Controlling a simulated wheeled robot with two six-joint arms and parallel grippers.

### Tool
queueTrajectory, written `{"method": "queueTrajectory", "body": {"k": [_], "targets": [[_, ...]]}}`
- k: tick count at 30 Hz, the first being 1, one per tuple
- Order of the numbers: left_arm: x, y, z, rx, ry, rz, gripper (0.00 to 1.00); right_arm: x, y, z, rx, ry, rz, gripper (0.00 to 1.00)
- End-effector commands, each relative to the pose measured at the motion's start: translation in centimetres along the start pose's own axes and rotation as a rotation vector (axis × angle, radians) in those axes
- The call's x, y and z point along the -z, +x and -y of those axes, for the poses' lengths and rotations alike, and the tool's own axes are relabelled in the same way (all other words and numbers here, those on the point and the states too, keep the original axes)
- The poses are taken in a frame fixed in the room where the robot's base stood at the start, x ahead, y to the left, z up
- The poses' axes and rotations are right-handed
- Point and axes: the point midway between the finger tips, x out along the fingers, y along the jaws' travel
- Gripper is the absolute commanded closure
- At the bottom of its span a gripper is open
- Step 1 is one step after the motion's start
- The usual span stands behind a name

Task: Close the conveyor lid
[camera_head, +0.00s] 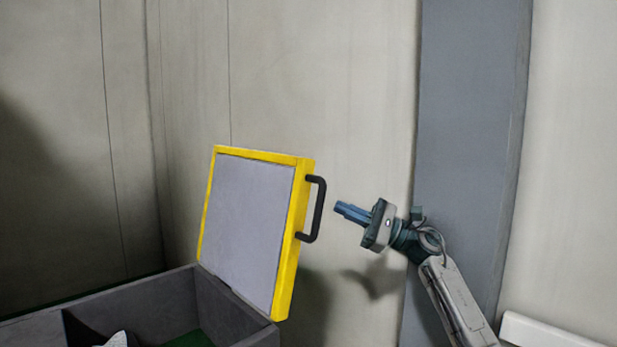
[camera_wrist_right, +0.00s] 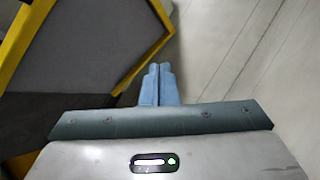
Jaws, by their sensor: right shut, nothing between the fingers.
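The conveyor lid (camera_head: 250,222) is a grey panel with a yellow frame. It stands open, nearly upright, on the right end of a grey box (camera_head: 212,302). A black handle (camera_head: 317,210) sticks out from its right side. My right gripper (camera_head: 341,209) is shut and empty, with blue fingers, just right of the handle and apart from it. In the right wrist view the shut fingers (camera_wrist_right: 158,78) show at the centre, and part of the yellow-framed lid (camera_wrist_right: 85,50) fills the upper left. My left gripper is not in view.
The box has grey dividers and holds a partly seen white object (camera_head: 116,340) at the lower edge. A grey vertical panel (camera_head: 468,140) stands behind my right arm. A white ledge (camera_head: 545,331) is at the lower right. The space above the lid looks free.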

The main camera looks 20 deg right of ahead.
Motion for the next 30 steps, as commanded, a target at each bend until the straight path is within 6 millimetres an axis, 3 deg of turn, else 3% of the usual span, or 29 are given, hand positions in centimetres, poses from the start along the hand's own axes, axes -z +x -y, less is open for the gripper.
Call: {"method": "queueTrajectory", "body": {"k": [1, 3, 6, 9, 14, 24, 30], "targets": [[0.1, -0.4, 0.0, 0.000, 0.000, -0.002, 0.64, -4.0, 0.9, 1.0, -0.070, -0.175, 0.004, 1.00], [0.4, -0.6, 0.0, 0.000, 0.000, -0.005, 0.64, -7.5, 1.5, 1.3, -0.150, -0.372, 0.001, 1.00], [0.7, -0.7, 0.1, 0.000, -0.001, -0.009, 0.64, -10.6, 1.8, 1.5, -0.227, -0.563, -0.003, 1.00], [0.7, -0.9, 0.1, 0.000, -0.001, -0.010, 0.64, -12.0, 2.0, 1.5, -0.264, -0.657, -0.005, 1.00], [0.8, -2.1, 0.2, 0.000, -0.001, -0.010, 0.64, -12.4, 3.7, 1.2, -0.275, -0.682, -0.004, 1.00], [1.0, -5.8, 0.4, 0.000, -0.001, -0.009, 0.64, -11.9, 9.6, -0.2, -0.272, -0.676, -0.002, 1.00], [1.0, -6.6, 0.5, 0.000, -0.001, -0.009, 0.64, -11.4, 11.3, -0.8, -0.272, -0.676, -0.004, 1.00]]}}
